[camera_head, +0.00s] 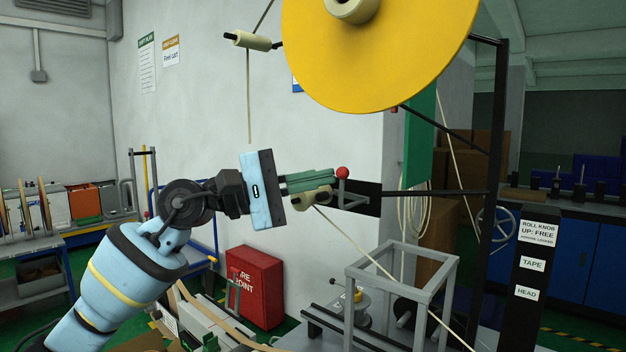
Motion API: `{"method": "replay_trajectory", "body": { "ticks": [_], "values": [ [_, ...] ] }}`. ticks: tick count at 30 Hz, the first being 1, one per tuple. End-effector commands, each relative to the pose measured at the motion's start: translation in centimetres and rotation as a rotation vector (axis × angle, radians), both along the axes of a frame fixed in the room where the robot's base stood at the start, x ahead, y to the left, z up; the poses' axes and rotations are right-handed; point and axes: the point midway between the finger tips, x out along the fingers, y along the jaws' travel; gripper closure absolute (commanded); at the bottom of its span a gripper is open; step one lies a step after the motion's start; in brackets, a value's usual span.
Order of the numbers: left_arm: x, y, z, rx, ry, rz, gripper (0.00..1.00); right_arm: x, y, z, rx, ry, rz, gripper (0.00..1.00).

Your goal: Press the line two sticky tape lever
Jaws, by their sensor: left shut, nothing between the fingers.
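The lever shows as a grey arm with a red ball knob (342,172) at the middle of the view, on a dark bar of the tape stand. My left gripper (332,175) comes in from the left with its green fingers shut and nothing between them. The fingertips are just left of the red knob; I cannot tell whether they touch it. A cream roller (312,200) sits just below the fingers, partly hidden by them. A large yellow tape disc (385,50) hangs above. My right gripper is not in view.
A pale tape strand (355,240) runs from the roller down to the right, past a grey frame (400,258). A dark post (530,290) with labels stands at the right. A red box (255,288) stands on the floor below the gripper.

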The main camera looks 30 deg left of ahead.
Motion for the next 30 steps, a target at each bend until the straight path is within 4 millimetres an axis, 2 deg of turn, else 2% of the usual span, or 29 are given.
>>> {"method": "replay_trajectory", "body": {
  "ticks": [8, 15, 21, 30],
  "values": [
    [-0.2, -0.5, 1.0, 0.157, -0.027, 0.0, 1.0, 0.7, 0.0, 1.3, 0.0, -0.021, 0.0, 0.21],
    [-0.5, -1.7, 1.7, 0.382, -0.062, 0.0, 1.0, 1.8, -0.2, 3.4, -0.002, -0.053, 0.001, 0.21],
    [-0.6, -2.6, 1.6, 0.568, -0.087, 0.001, 1.0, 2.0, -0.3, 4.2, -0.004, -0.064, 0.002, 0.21],
    [-0.4, -3.3, 0.7, 0.559, -0.077, -0.001, 1.0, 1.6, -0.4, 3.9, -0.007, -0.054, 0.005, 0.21]
  ]
}}
